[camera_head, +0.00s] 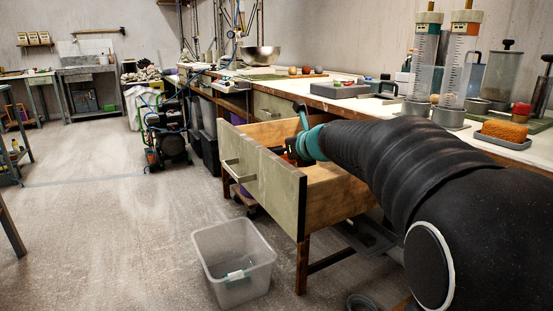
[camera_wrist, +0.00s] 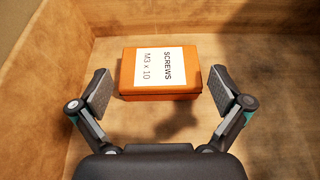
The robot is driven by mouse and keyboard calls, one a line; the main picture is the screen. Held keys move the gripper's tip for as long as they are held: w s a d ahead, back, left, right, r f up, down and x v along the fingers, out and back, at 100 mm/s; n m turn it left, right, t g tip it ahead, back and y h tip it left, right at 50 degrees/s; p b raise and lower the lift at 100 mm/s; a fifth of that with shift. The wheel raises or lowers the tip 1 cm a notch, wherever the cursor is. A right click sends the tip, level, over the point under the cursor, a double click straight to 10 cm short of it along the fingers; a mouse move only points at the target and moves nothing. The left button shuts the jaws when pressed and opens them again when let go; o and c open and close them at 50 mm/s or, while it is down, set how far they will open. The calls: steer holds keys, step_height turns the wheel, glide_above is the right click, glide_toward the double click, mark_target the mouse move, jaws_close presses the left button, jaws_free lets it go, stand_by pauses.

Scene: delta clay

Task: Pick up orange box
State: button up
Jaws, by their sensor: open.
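An orange box (camera_wrist: 191,74) with a white label reading "SCREWS M3 x 10" lies on the wooden floor of an open drawer (camera_head: 335,190). In the wrist view it sits ahead of my gripper (camera_wrist: 158,93), roughly centred between the two spread fingers. The fingers are open and do not appear to touch it. In the head view my arm reaches into the drawer, and a small orange patch (camera_head: 290,154) shows past the drawer front beside my wrist; I cannot tell whether it is the box.
The drawer walls (camera_wrist: 65,30) stand close around the box on the left and back. A clear plastic bin (camera_head: 234,262) stands on the floor below the drawer. The workbench top (camera_head: 345,104) carries cylinders, a tray and a sponge. The floor at left is open.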

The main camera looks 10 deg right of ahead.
steer(key=x, duration=0.3)
steer(key=shift+w+f, duration=0.1)
steer(key=shift+f, duration=0.1)
steer(key=c, duration=1)
steer(key=shift+r, duration=0.1)
